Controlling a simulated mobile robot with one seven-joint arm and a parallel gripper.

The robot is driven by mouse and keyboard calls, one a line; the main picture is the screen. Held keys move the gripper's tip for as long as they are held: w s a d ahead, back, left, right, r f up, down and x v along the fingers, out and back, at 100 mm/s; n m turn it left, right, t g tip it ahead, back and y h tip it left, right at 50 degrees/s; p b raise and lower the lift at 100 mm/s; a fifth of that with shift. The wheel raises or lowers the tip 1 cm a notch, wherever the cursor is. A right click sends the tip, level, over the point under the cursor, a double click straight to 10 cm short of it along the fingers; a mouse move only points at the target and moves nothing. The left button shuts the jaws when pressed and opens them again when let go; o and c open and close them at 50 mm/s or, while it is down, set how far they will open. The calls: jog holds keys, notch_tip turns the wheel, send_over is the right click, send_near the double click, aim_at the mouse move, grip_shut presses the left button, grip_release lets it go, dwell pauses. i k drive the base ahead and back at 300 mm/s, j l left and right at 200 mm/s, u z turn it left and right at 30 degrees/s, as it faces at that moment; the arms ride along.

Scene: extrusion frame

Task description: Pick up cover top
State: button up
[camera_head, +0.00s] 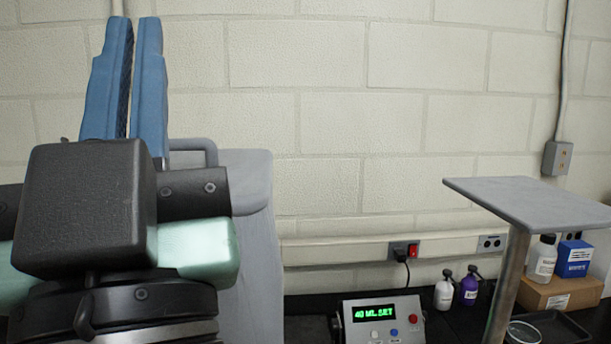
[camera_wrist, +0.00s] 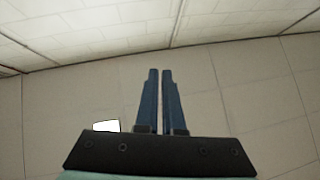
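My gripper (camera_head: 135,20) is at the left of the head view, with its two blue fingers pointing up in front of the wall. In the wrist view, the fingers of my gripper (camera_wrist: 160,70) lie almost together with only a thin gap and nothing between them. I cannot make out a cover top for certain in either view. A grey rounded body (camera_head: 255,260) with a handle-like loop stands behind my gripper in the head view. My gripper hides much of it, and I cannot tell what it is.
A flat grey platform (camera_head: 545,203) on a metal post stands at right. A control box (camera_head: 381,325) with a green display sits at bottom centre. Two small bottles (camera_head: 444,293) (camera_head: 470,288), a cardboard box (camera_head: 560,293) and a blue box (camera_head: 574,258) are along the wall.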

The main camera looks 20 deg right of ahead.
aim_at(249, 171)
jog(key=i+j, duration=0.25)
jog(key=j, duration=0.15)
jog(key=i+j, duration=0.2)
jog(key=j, duration=0.25)
jog(key=i+j+z, duration=0.2)
jog(key=j+z, duration=0.25)
jog(key=i+j+z, duration=0.15)
jog(key=j+z, duration=0.15)
jog(key=z, duration=0.15)
jog(key=i+l+z, duration=0.1)
jog(key=i+z, duration=0.25)
jog(key=i, duration=0.1)
